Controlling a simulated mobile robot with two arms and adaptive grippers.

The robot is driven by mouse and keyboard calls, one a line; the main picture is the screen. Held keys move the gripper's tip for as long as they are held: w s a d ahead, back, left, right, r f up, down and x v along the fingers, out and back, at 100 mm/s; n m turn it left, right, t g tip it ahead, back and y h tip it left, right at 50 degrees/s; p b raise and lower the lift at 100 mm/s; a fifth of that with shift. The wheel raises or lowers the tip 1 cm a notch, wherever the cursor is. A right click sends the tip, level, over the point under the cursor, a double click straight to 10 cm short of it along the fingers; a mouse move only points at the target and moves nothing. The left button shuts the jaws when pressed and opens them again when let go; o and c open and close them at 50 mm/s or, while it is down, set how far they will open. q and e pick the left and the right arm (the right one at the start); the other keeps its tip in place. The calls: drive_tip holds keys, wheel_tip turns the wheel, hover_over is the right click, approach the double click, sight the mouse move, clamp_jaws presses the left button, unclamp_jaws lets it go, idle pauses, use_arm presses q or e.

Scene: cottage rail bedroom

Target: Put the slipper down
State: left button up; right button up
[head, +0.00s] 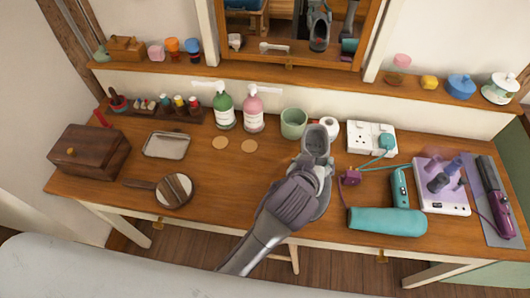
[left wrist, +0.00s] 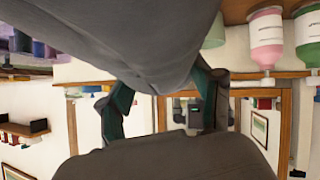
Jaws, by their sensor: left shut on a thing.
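The grey slipper (head: 317,140) is over the middle of the wooden desk in the head view, its open end toward the mirror. My left gripper (head: 312,172) reaches in from the lower left and is shut on the slipper, hiding part of it. I cannot tell whether the slipper touches the desk top. In the left wrist view, large grey surfaces fill the top and bottom, with dark fingers between them. My right gripper is not in view.
Around the slipper stand a green cup (head: 293,123), a socket block (head: 371,139), a purple plug (head: 350,177) and a teal hair dryer (head: 387,221). A hand mirror (head: 174,190) lies left. The desk (head: 225,185) is bare between hand mirror and gripper.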

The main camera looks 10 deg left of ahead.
use_arm(q)
drive_tip(key=w+a+f, duration=0.1)
drive_tip(key=a+f, duration=0.2)
drive_tip(key=w+a+f+p, duration=0.1)
drive_tip(key=w+a+f, duration=0.1)
drive_tip(key=a+f, duration=0.1)
drive_tip(key=w+a+f+p, duration=0.1)
drive_tip(key=a+f, duration=0.3)
drive_tip(key=shift+w, duration=0.25)
drive_tip(key=shift+f, duration=0.4)
drive_tip(key=o, duration=1.4)
drive_tip(key=shift+o, duration=0.4)
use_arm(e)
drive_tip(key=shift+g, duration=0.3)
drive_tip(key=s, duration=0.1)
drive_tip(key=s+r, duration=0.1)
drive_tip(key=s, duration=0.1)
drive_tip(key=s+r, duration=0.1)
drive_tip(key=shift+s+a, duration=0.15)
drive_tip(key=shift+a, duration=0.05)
